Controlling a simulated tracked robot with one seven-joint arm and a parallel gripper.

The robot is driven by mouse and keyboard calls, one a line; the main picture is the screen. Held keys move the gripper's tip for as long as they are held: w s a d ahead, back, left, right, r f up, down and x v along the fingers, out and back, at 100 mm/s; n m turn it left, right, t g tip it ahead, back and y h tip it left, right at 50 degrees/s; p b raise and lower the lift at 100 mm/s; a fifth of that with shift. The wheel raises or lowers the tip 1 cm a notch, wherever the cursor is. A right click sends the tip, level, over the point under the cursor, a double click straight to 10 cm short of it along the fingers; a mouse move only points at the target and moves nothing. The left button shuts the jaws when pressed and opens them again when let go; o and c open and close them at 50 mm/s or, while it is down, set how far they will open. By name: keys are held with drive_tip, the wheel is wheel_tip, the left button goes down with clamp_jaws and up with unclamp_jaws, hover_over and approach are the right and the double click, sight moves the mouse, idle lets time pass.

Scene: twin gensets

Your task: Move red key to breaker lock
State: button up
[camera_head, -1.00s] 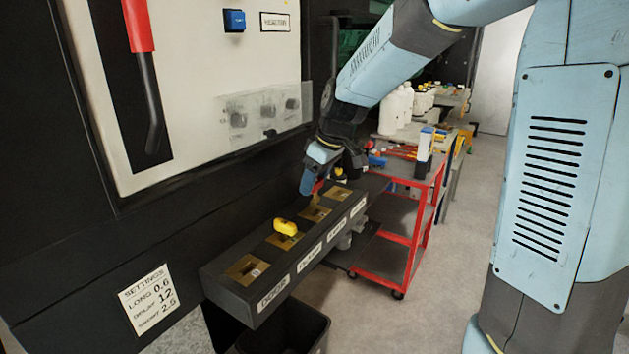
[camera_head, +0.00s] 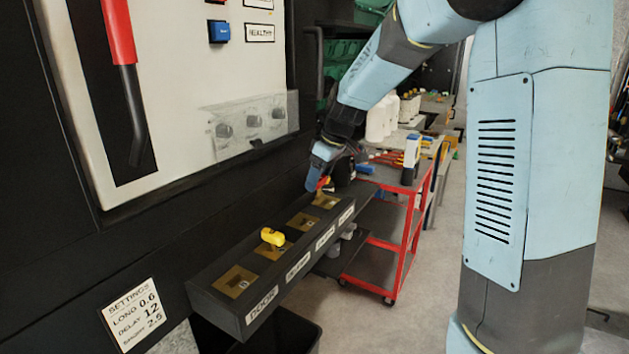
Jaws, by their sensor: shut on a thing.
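A red key (camera_head: 324,183) shows as a small red patch at my gripper (camera_head: 318,186). My gripper is shut on it, above the far end of a dark key box (camera_head: 215,300). Most of the key is hidden by the fingers. The box top has a row of brass lock plates, and a yellow key (camera_head: 272,237) stands in the second from the near end. The third plate (camera_head: 303,222) and the nearest plate (camera_head: 235,281) are bare. The near label reads DOOR; the others are too small to read surely. I cannot tell which lock is the breaker lock.
A pale panel (camera_head: 195,60) with a red-handled lever (camera_head: 119,35), a blue button (camera_head: 219,31) and a clear cover over knobs (camera_head: 250,122) stands left of the box. A red cart (camera_head: 408,240) with bottles behind it is at right. Floor is clear beside the cart.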

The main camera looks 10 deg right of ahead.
sight(326, 177)
drive_tip(key=shift+w+d, duration=0.6)
drive_tip(key=shift+w, duration=0.2)
drive_tip(key=shift+w+d, duration=0.6)
drive_tip(key=shift+w, duration=0.15)
drive_tip(key=shift+f, duration=0.2)
drive_tip(key=shift+f, duration=0.8)
drive_tip(key=shift+f, duration=1.55)
drive_tip(key=o, duration=1.2)
wheel_tip(326, 177, up, 8)
drive_tip(key=shift+f, duration=0.2)
